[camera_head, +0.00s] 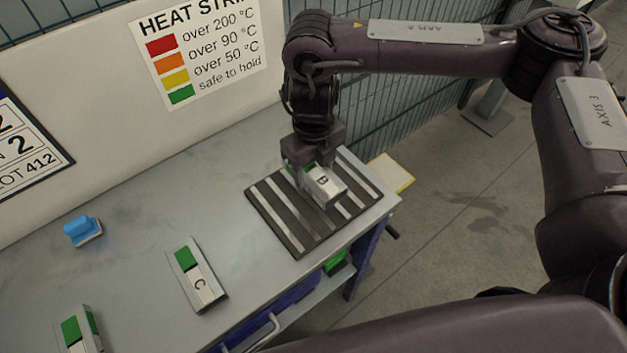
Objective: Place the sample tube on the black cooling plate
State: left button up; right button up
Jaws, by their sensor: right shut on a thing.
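A silver rectangular sample tube marked B (323,187), with a green patch at its far end, is at my right gripper (312,171). The gripper is shut on it, and its fingers hide part of the far end. The tube is over the black cooling plate (271,217), which has pale stripes and lies at the right end of the table. I cannot tell whether the tube touches the plate. My left gripper is not in view.
A second tube marked C (206,289) and another green-patched tube (81,330) lie on the grey table (140,220). A blue block-like object (82,230) sits at the left. A wall panel with a heat strip chart (199,53) and a mesh fence stand behind.

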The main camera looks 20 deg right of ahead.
aim_at(313, 180)
jog(key=shift+w+f, duration=0.1)
jog(key=shift+f, duration=2.15)
jog(key=shift+f+b, duration=0.1)
jog(key=shift+b, duration=0.3)
jog(key=o, duration=1.1)
jog(key=shift+r, duration=0.3)
notch_tip(313, 180, up, 12)
jog(key=shift+f+p, duration=0.15)
jog(key=shift+p, duration=0.35)
